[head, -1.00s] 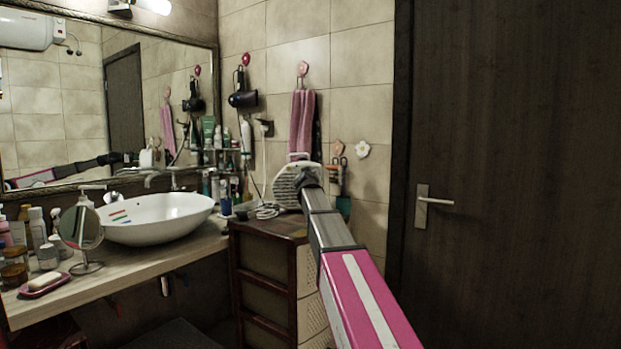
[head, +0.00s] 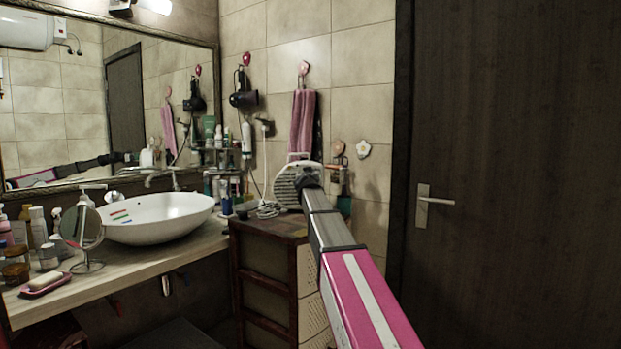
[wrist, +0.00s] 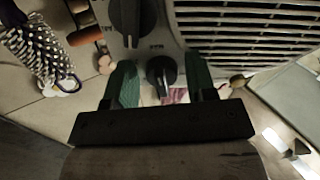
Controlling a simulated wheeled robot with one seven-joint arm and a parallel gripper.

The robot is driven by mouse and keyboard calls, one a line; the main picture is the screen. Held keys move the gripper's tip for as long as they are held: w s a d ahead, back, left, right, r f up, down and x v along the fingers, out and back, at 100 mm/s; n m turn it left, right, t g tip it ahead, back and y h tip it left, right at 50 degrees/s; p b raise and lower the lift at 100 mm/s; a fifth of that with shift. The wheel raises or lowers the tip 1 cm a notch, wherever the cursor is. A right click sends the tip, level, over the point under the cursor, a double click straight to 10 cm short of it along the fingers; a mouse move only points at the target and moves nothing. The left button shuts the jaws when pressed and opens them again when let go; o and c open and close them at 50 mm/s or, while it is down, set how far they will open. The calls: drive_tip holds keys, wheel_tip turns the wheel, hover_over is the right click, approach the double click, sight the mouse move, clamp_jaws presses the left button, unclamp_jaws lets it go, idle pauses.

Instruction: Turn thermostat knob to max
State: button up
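A white fan heater (head: 284,187) with a slatted grille stands on the dark wooden cabinet, partly hidden behind my arm in the head view. In the wrist view its front panel and grille (wrist: 250,42) are close. Two dark knobs show there: one knob (wrist: 128,18) at the top, cut by the edge, and a second knob (wrist: 160,74) nearer my gripper. The small markings are too blurred to read, so I cannot tell which is the thermostat. My gripper (wrist: 160,64) is open, its green fingers on either side of the second knob. Contact is not clear.
The heater's cabinet (head: 265,226) adjoins the counter with a white basin (head: 160,216). A hair dryer (head: 243,99) and pink towel (head: 302,122) hang on the tiled wall behind. A dark door (head: 515,170) fills the right side. A metal-studded brush-like object (wrist: 40,45) shows beside the heater.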

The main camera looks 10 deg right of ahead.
idle(0.3)
drive_tip(key=v, duration=1.1)
